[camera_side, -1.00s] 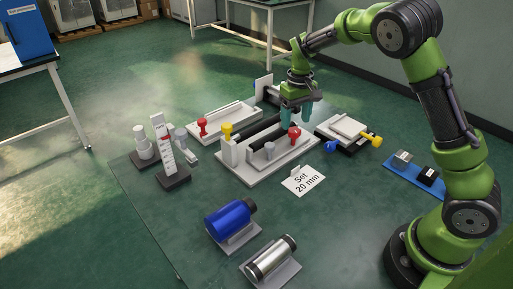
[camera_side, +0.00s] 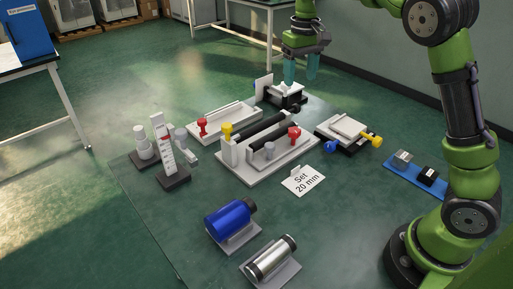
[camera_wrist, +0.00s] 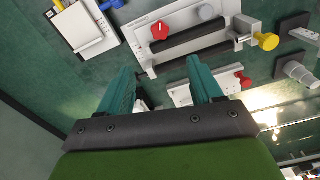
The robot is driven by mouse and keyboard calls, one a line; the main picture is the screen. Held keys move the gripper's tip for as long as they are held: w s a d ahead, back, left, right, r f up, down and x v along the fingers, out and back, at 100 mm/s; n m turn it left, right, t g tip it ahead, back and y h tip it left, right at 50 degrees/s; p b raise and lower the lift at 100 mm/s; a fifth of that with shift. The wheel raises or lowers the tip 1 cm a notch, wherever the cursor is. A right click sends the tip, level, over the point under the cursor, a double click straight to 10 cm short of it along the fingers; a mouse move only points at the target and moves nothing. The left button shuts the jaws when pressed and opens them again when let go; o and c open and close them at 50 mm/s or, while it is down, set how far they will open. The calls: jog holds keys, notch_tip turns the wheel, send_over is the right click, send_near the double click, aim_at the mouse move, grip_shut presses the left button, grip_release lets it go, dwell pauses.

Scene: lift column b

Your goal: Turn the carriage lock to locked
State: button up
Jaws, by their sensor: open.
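A white stage with black rails (camera_side: 238,173) carries a red knob (camera_side: 294,131), a grey knob (camera_side: 270,149) and a yellow knob (camera_side: 226,128). The red knob looks like the carriage lock, but no label is readable. In the wrist view this red knob (camera_wrist: 160,30) shows a small white mark on top; I cannot tell which setting it means. My gripper (camera_side: 300,82) is open and empty, with teal fingers pointing down. It hangs raised behind the stage, apart from the red knob. In the wrist view its fingers (camera_wrist: 160,68) are spread below the stage.
Another white unit with a red knob (camera_side: 202,122) lies behind left. A small stage with a yellow knob (camera_side: 374,139) stands right. A "Set 20 mm" card (camera_side: 304,181), a blue cylinder (camera_side: 229,217) and a silver cylinder (camera_side: 270,260) are in front.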

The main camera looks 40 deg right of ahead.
aim_at(295, 130)
notch_tip(295, 130, down, 17)
jog(key=n, duration=0.4)
jog(key=shift+s, duration=0.1)
dwell(0.4)
jog(key=c, duration=1.1)
